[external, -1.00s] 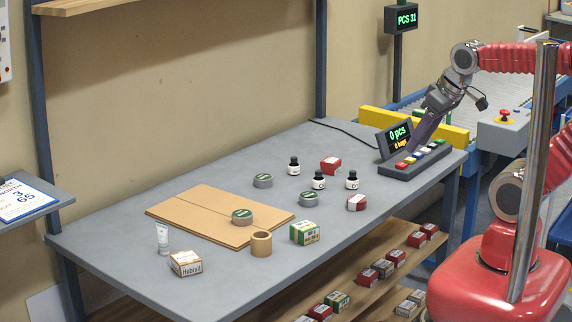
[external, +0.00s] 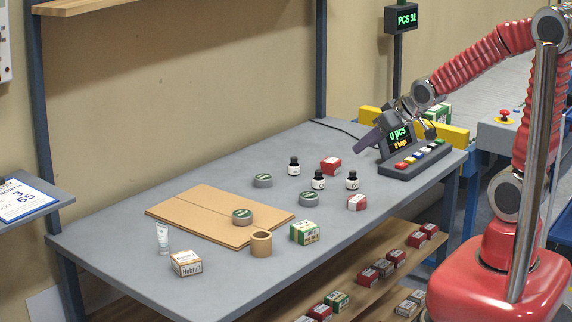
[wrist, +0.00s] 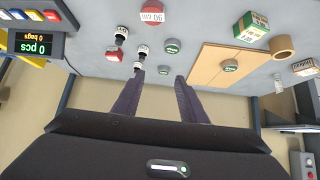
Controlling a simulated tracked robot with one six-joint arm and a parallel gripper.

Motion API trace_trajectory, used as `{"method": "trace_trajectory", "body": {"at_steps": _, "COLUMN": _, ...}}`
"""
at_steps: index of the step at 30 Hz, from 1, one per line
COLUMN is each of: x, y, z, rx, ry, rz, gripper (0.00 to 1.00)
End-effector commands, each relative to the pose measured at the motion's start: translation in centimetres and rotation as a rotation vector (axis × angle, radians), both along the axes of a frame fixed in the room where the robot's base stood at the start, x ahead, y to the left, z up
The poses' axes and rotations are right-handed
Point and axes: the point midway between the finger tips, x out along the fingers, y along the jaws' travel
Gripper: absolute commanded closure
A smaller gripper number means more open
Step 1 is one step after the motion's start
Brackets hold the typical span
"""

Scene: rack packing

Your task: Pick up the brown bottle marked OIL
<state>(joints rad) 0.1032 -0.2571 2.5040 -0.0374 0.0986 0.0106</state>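Three small dark bottles with black caps and white labels stand upright on the table in the external view: a back one (external: 293,167), a middle one (external: 318,181) and a right one (external: 352,181). Their labels are too small to read, so I cannot tell which is marked OIL. Small dark-and-white bottles also show left of centre in the wrist view (wrist: 121,34). My gripper (external: 365,145) is in the air by the counter display, right of and above the bottles. In the wrist view its two fingers (wrist: 157,88) are apart with nothing between them.
A button panel with display (external: 414,160) is at the right end. Cardboard (external: 190,211), a tape roll (external: 261,244) and a green box (external: 305,232) lie left and in front.

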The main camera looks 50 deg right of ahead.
Motion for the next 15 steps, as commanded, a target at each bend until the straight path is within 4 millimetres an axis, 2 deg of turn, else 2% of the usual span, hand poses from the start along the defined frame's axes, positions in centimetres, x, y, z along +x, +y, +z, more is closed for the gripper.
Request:
{"method": "trace_trajectory", "body": {"at_steps": 6, "x": 3.4, "y": -1.6, "z": -2.9, "rx": -0.008, "ry": -0.079, "rz": -0.020, "gripper": 0.61}}
{"method": "trace_trajectory", "body": {"at_steps": 15, "x": 6.9, "y": -3.7, "z": -6.5, "rx": -0.018, "ry": -0.199, "rz": -0.039, "gripper": 0.61}}
